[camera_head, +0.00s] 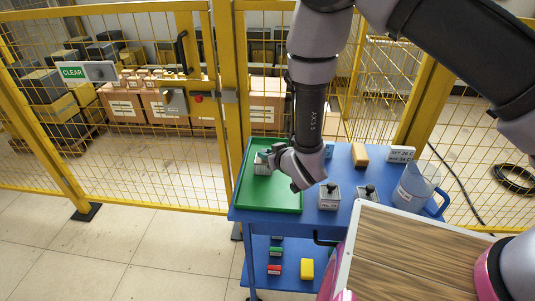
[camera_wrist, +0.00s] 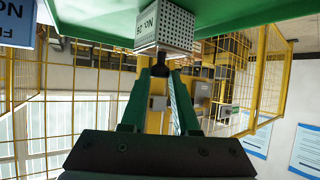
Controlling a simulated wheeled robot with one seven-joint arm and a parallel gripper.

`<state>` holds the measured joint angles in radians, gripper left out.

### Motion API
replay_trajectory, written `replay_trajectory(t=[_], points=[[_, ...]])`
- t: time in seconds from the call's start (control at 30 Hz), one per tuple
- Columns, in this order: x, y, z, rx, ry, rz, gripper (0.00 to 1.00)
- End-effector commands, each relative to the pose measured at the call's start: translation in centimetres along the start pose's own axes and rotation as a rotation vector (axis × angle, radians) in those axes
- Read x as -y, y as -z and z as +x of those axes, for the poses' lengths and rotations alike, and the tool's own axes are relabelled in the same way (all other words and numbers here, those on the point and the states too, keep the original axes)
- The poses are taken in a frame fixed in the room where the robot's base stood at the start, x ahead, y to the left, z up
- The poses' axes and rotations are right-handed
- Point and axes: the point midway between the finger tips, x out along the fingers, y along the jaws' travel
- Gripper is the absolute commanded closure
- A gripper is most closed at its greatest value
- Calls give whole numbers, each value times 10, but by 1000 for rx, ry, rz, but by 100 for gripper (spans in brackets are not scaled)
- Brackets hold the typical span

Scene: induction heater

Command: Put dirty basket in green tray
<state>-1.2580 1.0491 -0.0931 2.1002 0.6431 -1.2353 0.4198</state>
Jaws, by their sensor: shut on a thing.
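A small grey perforated basket (camera_head: 262,163) with a white label and a dark knob is at the green tray (camera_head: 270,203), inside its outline, toward the left side. My gripper (camera_head: 273,153) reaches it from the right, its fingers partly hidden by my wrist. In the wrist view the picture is upside down; the basket (camera_wrist: 165,30) shows beyond the fingertips, against the green tray (camera_wrist: 90,14). My gripper (camera_wrist: 160,70) is shut on the basket's dark knob. I cannot tell whether the basket's base touches the tray floor.
Two similar baskets (camera_head: 329,197) (camera_head: 368,192) stand on the blue cart (camera_head: 343,173) right of the tray. Yellow fencing (camera_head: 222,60) is behind; the tray's front is clear.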

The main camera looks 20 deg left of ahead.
Motion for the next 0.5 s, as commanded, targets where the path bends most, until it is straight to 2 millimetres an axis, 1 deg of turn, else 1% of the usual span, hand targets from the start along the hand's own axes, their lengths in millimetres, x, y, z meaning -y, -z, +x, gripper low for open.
replay_trajectory(t=[0.27,0.3,0.37,0.4,0.5], points=[[0,-2,1,0,0,0,100],[0,-2,1,0,0,0,67],[0,-2,1,0,0,0,44],[0,-2,1,0,0,0,41],[0,-2,1,0,0,0,41]])
